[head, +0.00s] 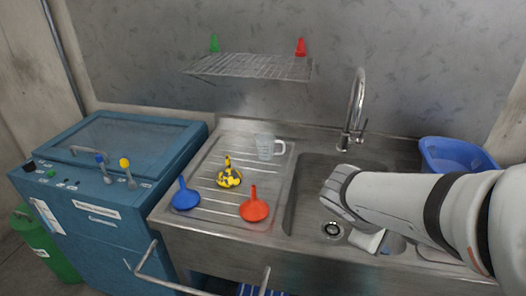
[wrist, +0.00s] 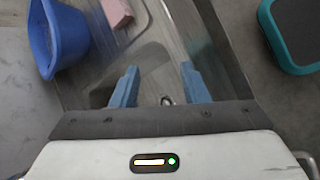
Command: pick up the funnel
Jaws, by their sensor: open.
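Three funnels stand mouth down on the ribbed drainboard in the head view. One is blue (head: 185,198), one is red-orange (head: 254,208), and one is yellow with black patches (head: 229,178). My gripper (wrist: 160,70) is open in the wrist view, its two blue fingers apart with nothing between them, over the sink basin. In the head view my arm reaches in from the right, over the sink and to the right of the funnels. No funnel shows in the wrist view.
A clear jug (head: 266,147) stands behind the funnels. The tap (head: 355,110) rises behind the sink (head: 300,200). A blue tub (head: 455,152) is at right. Small green (head: 214,43) and red (head: 300,47) cones stand on the wire shelf. A pink block (wrist: 117,12) shows in the wrist view.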

